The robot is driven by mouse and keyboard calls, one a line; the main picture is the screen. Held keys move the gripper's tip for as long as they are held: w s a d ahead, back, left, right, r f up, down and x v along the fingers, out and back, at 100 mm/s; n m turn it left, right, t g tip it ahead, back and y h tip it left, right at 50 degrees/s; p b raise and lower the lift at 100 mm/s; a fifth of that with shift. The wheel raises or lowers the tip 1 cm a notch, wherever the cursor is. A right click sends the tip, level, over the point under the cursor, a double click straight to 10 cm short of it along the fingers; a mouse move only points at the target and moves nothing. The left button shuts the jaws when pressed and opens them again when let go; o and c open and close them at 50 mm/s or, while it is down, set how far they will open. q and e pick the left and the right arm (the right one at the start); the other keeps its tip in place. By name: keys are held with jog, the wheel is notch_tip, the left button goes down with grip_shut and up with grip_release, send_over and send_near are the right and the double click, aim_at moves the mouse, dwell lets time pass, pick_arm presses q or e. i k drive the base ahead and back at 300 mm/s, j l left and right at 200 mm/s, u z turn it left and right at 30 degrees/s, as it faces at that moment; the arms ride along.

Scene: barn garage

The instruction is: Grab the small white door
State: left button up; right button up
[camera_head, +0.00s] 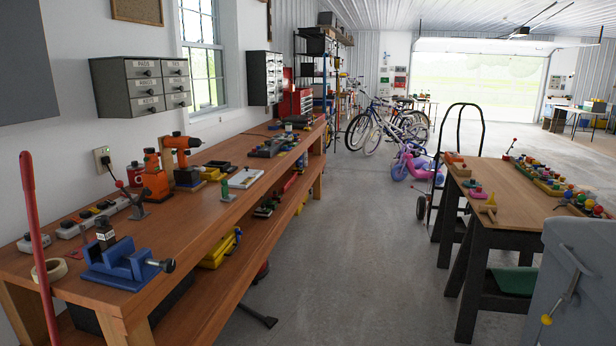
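No thing in the head view is clearly a small white door. A small flat white rectangular piece (245,178) lies on the long wooden workbench (215,213) at left; I cannot tell whether it is the door. Neither of my grippers is in view.
The workbench holds a blue vise (122,267), an orange drill (181,144) and a power strip (90,219). A wooden table (540,190) and grey container (590,285) stand at right. Concrete floor (350,250) between is mostly clear.

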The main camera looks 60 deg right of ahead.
aim_at(235, 182)
jog(key=z, duration=1.8)
jog(key=i+z, duration=0.4)
jog(key=i, duration=0.65)
jog(key=i+l, duration=0.1)
jog(key=i, duration=4.55)
jog(key=i+l+u, duration=0.1)
jog(key=i+u, duration=0.15)
jog(key=i, duration=0.3)
jog(key=i+l+u, duration=0.2)
jog(key=i, duration=0.3)
jog(key=i+l+u, duration=0.25)
jog(key=i, duration=0.25)
jog(key=u, duration=2.55)
